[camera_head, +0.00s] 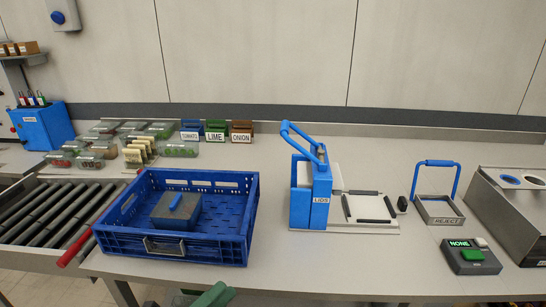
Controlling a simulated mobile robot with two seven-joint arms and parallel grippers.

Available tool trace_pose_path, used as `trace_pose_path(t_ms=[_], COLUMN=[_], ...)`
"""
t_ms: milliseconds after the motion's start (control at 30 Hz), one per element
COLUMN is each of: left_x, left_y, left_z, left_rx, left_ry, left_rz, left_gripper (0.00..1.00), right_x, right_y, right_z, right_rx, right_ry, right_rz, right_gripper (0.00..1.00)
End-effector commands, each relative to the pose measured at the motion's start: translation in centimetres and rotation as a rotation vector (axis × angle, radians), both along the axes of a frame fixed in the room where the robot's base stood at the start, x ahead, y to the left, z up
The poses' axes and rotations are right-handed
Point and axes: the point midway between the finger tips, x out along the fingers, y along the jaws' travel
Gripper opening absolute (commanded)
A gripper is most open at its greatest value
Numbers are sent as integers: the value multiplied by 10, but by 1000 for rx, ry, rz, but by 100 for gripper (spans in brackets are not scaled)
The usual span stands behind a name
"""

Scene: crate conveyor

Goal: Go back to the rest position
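No arm of mine reaches over the table. A dark green shape (213,295) pokes in at the bottom edge, in front of the table edge. My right gripper is not in view. The blue crate (170,245) stands on the table at the left, with a grey box with a blue handle (177,208) inside.
A roller conveyor (45,225) with a red bar runs at the left. Packed containers (130,142) and tomato, lime and onion bins (215,132) stand behind. At the right are a reject tray (438,211), a green button box (470,257) and a metal bin (510,215). The front middle is clear.

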Motion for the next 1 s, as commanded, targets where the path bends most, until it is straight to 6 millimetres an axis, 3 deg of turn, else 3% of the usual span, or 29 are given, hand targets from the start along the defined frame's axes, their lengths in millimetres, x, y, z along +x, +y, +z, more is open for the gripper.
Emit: trace_pose_path(t_ms=[133, 267, 400, 500, 700, 833, 1000], left_x=[-3, -29, -79, -122, -189, -207, -210], left_y=[33, 62, 85, 95, 106, 107, 107], left_z=[-73, -147, -220, -261, -307, -317, -319], left_rx=[-262, -503, -748, -904, -1117, -1172, -1183], left_ry=[494, 898, 1262, 1470, 1720, 1779, 1788], left_rz=[136, 273, 430, 542, 709, 756, 764], left_gripper=[35, 35, 35, 35, 35, 35, 35], right_x=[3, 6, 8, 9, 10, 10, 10], right_y=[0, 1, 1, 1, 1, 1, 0], right_z=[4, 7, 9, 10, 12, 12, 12], right_rx=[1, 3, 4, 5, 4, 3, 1], right_ry=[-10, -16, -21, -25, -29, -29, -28], right_rz=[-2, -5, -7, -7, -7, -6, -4], right_gripper=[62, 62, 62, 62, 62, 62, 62])
